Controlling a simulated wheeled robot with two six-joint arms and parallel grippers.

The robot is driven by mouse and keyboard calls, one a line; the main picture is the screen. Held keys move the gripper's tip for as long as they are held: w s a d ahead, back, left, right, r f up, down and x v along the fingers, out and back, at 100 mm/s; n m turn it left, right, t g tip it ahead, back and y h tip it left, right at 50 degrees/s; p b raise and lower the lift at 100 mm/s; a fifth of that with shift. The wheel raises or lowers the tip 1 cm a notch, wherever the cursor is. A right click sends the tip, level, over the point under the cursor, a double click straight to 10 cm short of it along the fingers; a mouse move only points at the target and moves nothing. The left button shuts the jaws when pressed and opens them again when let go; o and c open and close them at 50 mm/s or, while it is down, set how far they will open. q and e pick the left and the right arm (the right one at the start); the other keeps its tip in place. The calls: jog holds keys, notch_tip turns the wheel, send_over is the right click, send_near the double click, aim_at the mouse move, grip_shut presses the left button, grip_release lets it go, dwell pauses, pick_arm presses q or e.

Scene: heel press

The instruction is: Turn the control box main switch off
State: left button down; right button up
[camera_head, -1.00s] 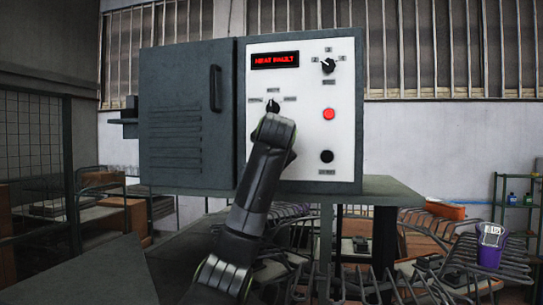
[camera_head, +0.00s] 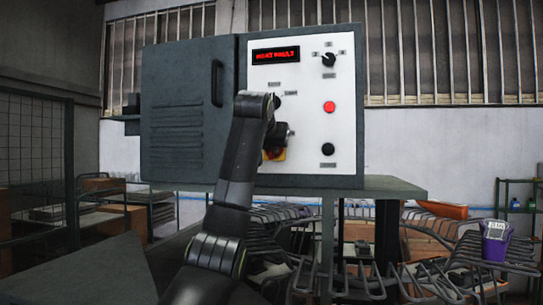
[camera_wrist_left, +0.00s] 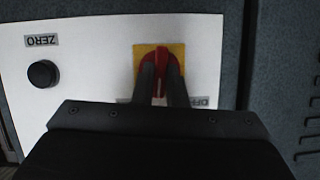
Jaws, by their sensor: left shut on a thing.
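The control box (camera_head: 185,118) is a dark grey cabinet with a white panel. Its main switch is a red rotary handle on a yellow plate, low at the left of the panel (camera_head: 275,155). In the left wrist view the main switch (camera_wrist_left: 161,58) stands with its red handle upright in the picture, between my fingers. My left gripper (camera_wrist_left: 161,80) is shut on this handle. In the head view my left gripper (camera_head: 274,140) partly hides the switch. An "OFF" label (camera_wrist_left: 199,102) shows beside the yellow plate, partly covered. My right gripper is not in view.
The panel has a red display (camera_head: 276,55), a selector knob (camera_head: 328,59), a red button (camera_head: 329,107) and a black button (camera_head: 327,149). The black button also shows in the wrist view (camera_wrist_left: 43,74), near an upside-down "ZERO" label. A purple cup (camera_head: 495,240) stands right on a wire rack.

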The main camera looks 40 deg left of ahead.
pick_arm(q)
jog(key=n+h+b, duration=0.1)
jog(key=n+b, duration=0.1)
jog(key=n+t+h+b, duration=0.1)
jog(key=shift+s+a+f+n+t+b, duration=0.1)
jog(key=shift+a+f+n+t+b, duration=0.05)
jog(key=shift+n+t+b, duration=0.2)
jog(key=shift+a+n+t+h+b, duration=0.15)
jog(key=shift+n+t+h+b, duration=0.6)
jog(key=shift+n+b, duration=0.75)
jog(key=shift+n, duration=0.25)
jog(key=c, duration=1.5)
grip_release()
jog(key=shift+s, duration=0.15)
jog(key=shift+o, duration=0.2)
jog(key=b+v, duration=0.6)
jog(key=v, duration=1.1)
jog(key=shift+s+r, duration=0.2)
